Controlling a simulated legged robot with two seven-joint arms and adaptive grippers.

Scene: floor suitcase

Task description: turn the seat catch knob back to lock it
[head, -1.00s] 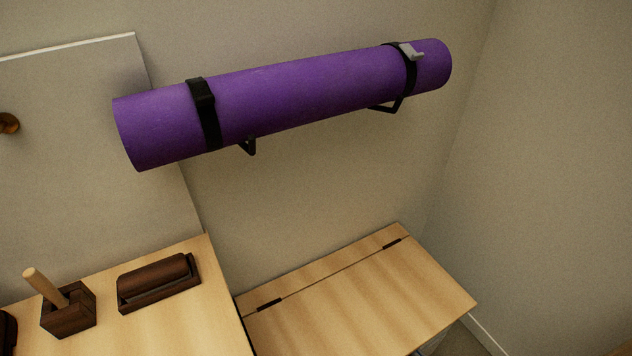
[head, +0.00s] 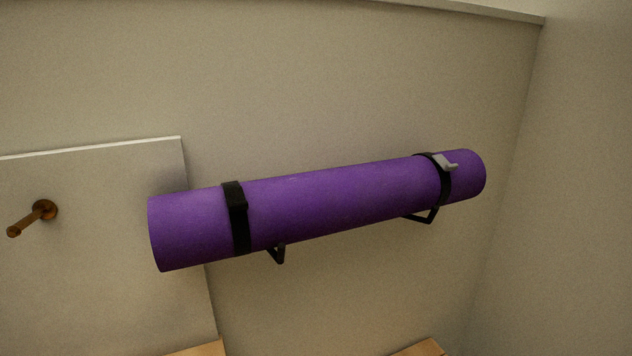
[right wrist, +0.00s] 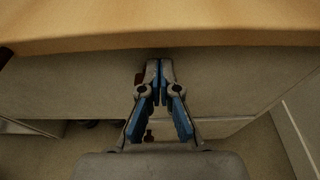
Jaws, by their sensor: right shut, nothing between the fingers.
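My right gripper (right wrist: 160,70) is shut and empty in the right wrist view, its fingertips together just below the edge of a light wooden top (right wrist: 160,26). A small reddish-brown piece (right wrist: 139,79) shows just left of the fingertips, mostly hidden behind them. It may be the catch knob, but I cannot tell, nor which way it is turned. Another small dark brown piece (right wrist: 149,135) shows lower, between the fingers. My left gripper is not in view.
A purple rolled mat (head: 330,197) is strapped on black wall brackets (head: 278,253). A brown peg (head: 33,217) sticks out of a pale panel (head: 105,270) at left. A pale upright panel (right wrist: 298,120) stands to the right of my right gripper.

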